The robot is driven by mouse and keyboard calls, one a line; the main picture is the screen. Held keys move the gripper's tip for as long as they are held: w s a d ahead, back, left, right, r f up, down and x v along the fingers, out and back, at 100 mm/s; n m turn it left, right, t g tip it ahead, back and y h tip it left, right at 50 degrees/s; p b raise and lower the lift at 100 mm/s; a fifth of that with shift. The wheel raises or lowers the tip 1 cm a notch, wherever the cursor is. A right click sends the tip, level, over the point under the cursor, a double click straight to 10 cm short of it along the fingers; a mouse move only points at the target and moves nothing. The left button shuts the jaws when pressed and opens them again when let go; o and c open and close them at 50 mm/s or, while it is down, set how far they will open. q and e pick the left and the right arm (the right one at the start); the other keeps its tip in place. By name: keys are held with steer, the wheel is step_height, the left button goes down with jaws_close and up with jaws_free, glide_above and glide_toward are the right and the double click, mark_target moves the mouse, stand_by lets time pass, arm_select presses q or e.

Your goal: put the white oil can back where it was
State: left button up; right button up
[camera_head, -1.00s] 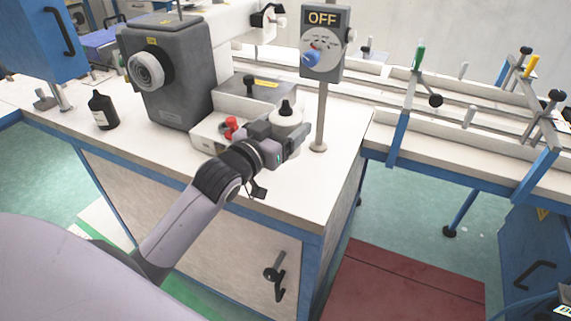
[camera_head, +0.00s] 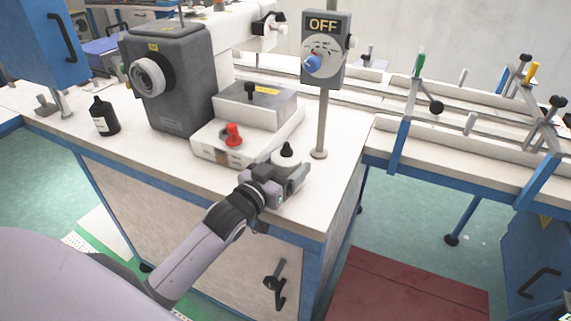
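The white oil can (camera_head: 287,159) has a black cap and stands upright near the front right part of the white table top. My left gripper (camera_head: 290,177) reaches in from below left and is shut around the can's lower body, which its fingers mostly hide. I cannot tell whether the can's base touches the table. My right gripper is not in view.
The sewing machine's white base with a red knob (camera_head: 233,134) is just left of and behind the can. The OFF switch box's post (camera_head: 322,125) rises to the right. A black bottle (camera_head: 104,116) stands at the left. The front table strip is clear.

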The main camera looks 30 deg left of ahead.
arm_select(q)
steer(key=shift+o, duration=1.4)
steer(key=shift+r, duration=0.2)
steer(key=s+a, duration=0.1)
steer(key=s, duration=1.1)
steer(key=s+d+f+g, duration=0.2)
steer(key=s+f, duration=0.2)
steer(key=f, duration=0.3)
steer(key=s+d+f+g, duration=0.3)
steer(key=s+f, duration=0.1)
steer(key=f, duration=0.4)
steer(key=s+d+f+m+g, duration=0.1)
steer(key=s+d+f+g, duration=0.1)
steer(key=s+f, duration=0.2)
step_height(320, 180, down, 4)
steer(key=shift+s+d+r+g, duration=0.2)
steer(key=shift+s+g, duration=0.1)
steer(key=shift+s, duration=0.1)
steer(key=shift+r, duration=0.45)
